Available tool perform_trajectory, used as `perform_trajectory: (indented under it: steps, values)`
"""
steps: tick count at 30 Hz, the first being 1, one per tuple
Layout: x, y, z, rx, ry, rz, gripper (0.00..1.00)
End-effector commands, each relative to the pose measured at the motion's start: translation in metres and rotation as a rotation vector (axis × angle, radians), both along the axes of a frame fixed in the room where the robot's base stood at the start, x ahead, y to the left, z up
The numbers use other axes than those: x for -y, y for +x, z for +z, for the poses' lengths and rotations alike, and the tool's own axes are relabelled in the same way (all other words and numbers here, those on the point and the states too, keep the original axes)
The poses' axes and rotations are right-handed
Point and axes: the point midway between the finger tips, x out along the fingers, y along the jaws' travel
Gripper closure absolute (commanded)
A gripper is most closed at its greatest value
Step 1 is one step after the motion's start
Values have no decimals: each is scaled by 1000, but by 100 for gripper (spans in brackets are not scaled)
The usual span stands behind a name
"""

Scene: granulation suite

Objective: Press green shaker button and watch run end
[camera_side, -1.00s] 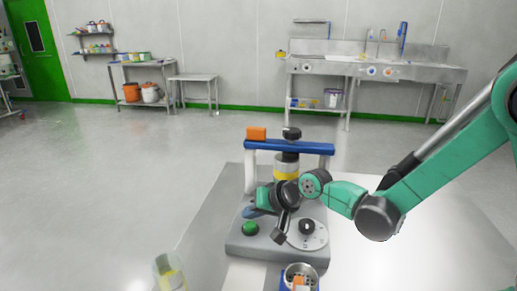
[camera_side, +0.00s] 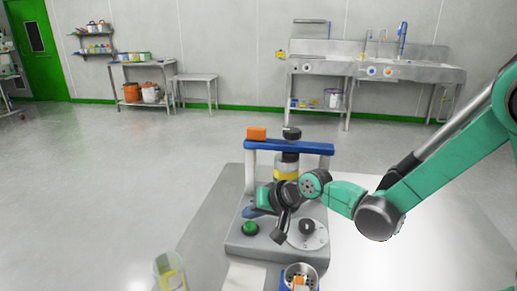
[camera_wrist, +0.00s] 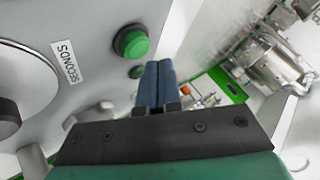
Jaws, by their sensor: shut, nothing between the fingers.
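The shaker (camera_side: 264,245) has a grey base, pale posts and a blue top bar. Its green button (camera_side: 250,228) sits on the left of the base top, and a round dial with a black knob (camera_side: 306,227) is to the right. The button also shows in the wrist view (camera_wrist: 132,42), in a dark collar beside the fingertips. My gripper (camera_side: 278,238) is shut and empty, over the panel between button and dial. In the wrist view its blue fingers (camera_wrist: 158,68) lie together, apart from the button in the picture. Whether the shaker is running cannot be told.
A clear beaker with yellow contents (camera_side: 171,273) and a blue-sided metal cup (camera_side: 299,275) stand in front. A "SECONDS" label (camera_wrist: 68,60) is beside the dial. Sinks and shelves are far back.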

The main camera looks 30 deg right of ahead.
Motion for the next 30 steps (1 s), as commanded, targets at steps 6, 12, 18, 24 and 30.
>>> perform_trajectory:
  steps: [6, 12, 18, 24, 30]
  values:
    - [0, 0, 0, 0, 0, 0, 100]
    - [0, 0, 0, 0, 0, 0, 100]
    - [0, 0, -2, 0, 0, 0, 100]
    - [0, 0, -8, 0, 0, 0, 100]
    - [0, 0, -8, 0, 0, 0, 100]
